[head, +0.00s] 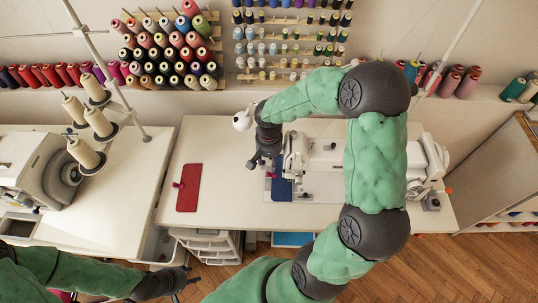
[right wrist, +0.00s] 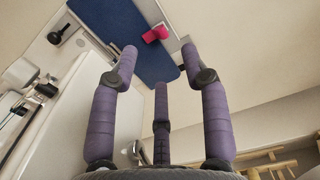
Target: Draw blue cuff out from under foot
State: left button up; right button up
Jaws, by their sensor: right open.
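The blue cuff (head: 284,188) lies flat on the sewing table, its far part at the head of the white sewing machine (head: 318,152). The machine head and my arm hide where the cuff meets the foot. A pink tab (head: 270,175) sits at the cuff's left edge. My right gripper (head: 258,162) is above and left of the cuff, open and empty. In the right wrist view the blue cuff (right wrist: 120,35) and its pink tab (right wrist: 155,34) show beyond the spread fingers (right wrist: 160,58). My left gripper (head: 184,280) is low at the left, partly blurred into the dark background; its opening is unclear.
A red cuff (head: 189,195) with its own pink tab lies on the left of the table (head: 232,205). Another machine (head: 45,170) and a thread stand (head: 95,125) are further left. Thread racks (head: 170,50) line the wall. The table front is clear.

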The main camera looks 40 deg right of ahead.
aim_at(269, 173)
notch_tip(269, 173, down, 8)
jog(key=shift+r+b, duration=0.1)
jog(key=shift+b, duration=1.1)
grip_shut()
